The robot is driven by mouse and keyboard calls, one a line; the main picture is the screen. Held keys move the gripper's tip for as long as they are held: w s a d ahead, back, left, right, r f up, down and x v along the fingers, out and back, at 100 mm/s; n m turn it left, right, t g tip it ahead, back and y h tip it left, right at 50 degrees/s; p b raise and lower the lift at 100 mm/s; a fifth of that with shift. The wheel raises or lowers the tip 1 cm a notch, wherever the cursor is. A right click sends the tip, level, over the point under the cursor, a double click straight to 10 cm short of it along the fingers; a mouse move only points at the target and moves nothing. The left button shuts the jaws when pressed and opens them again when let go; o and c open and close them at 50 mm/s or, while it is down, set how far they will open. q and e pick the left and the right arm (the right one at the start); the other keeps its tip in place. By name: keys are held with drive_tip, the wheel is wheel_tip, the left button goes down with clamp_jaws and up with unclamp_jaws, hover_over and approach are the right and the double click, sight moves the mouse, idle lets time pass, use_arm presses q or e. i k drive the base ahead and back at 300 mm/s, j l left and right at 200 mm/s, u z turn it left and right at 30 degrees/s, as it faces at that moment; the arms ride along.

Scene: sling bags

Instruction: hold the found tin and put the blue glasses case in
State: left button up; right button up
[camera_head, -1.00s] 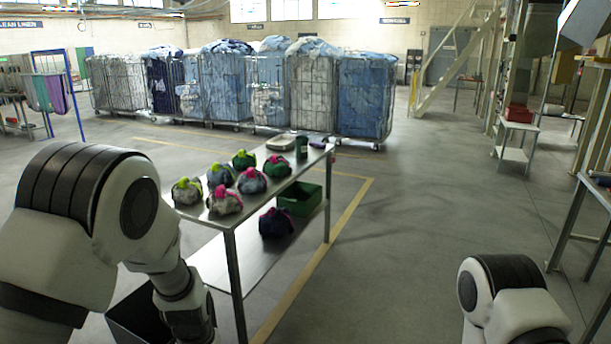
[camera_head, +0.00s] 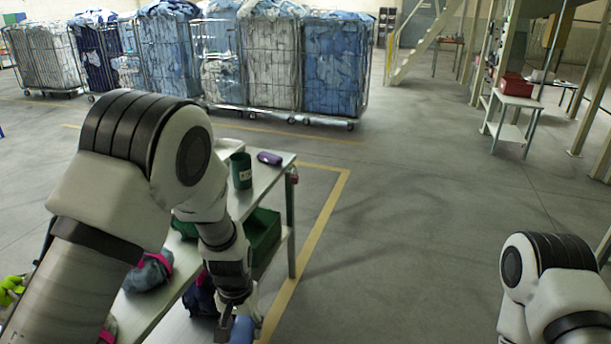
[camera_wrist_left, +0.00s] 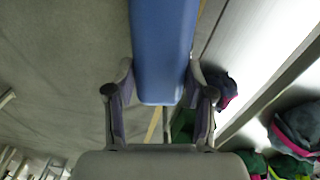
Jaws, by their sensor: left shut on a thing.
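My left gripper (camera_wrist_left: 162,92) is shut on the blue glasses case (camera_wrist_left: 163,50), a long blue block between its two fingers. In the head view this gripper (camera_head: 232,322) hangs low beside the table's right side, with a bit of blue at its tip. A dark green tin (camera_head: 241,172) with a pale label stands upright near the table's far end, apart from the gripper. The inside of the tin cannot be seen. My right arm shows at the lower right of the head view, but its gripper is out of view.
The metal table (camera_head: 262,180) also holds a purple item (camera_head: 270,158) and sling bags (camera_head: 148,272), partly behind my left arm. A green crate (camera_head: 265,232) sits on its lower shelf. Wheeled laundry cages (camera_head: 335,65) stand behind. The floor right of the table is clear.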

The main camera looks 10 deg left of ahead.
sight(243, 185)
drive_tip(key=i+u, duration=0.45)
drive_tip(key=i, duration=1.65)
drive_tip(key=l, duration=0.1)
